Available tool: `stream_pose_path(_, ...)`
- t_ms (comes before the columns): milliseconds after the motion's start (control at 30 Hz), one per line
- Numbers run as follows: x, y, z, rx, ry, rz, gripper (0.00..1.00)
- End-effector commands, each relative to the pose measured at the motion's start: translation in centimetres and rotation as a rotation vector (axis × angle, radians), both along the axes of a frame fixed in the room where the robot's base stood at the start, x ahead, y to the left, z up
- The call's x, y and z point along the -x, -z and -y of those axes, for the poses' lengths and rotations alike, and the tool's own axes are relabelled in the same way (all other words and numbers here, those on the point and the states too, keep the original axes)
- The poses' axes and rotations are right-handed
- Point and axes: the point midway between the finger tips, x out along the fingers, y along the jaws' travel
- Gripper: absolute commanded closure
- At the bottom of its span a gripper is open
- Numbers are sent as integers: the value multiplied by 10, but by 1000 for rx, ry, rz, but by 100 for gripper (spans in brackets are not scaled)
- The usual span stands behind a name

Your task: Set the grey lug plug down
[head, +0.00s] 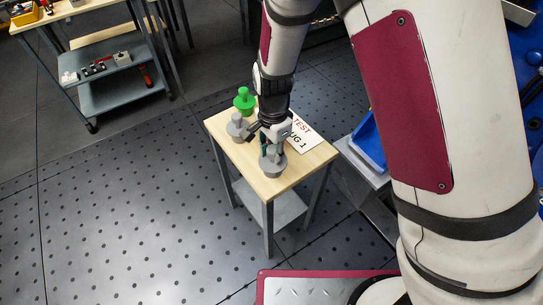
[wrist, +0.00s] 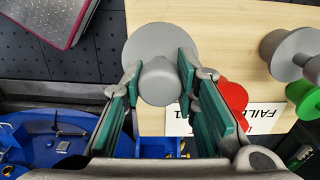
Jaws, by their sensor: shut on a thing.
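A grey plug (head: 273,165) with a wide round flange and a narrower knob is in my gripper (head: 271,146), over the near part of a small wood-topped table (head: 290,178). In the wrist view the flange (wrist: 152,38) shows beyond the green finger pads, and the knob lies between them. My gripper (wrist: 160,72) is shut on this knob. The plug looks about upright; I cannot tell whether its underside touches the table. A second grey plug (head: 237,127) stands apart to the left, and also shows at right in the wrist view (wrist: 283,52).
A green plug (head: 244,100) stands at the table's back left. A red plug (wrist: 233,97) shows by a white printed card (head: 304,132) in the wrist view. A blue bin (head: 369,143) is right of the table. Bare wood lies left of the held plug.

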Motion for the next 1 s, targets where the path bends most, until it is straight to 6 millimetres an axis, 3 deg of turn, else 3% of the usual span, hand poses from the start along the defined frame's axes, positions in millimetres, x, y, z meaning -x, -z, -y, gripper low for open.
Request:
stream_pose_path(133,-8,4,-4,1,1,-1,100)
stream_pose_path(333,-7,33,-4,1,0,-2,100)
stream_pose_path(567,-7,36,-4,0,0,0,100)
stream_pose_path(600,-7,37,-4,1,0,-1,64)
stream_pose_path(667,-7,37,-4,0,0,0,53)
stream_pose_path(1000,-7,34,-4,0,0,1,53)
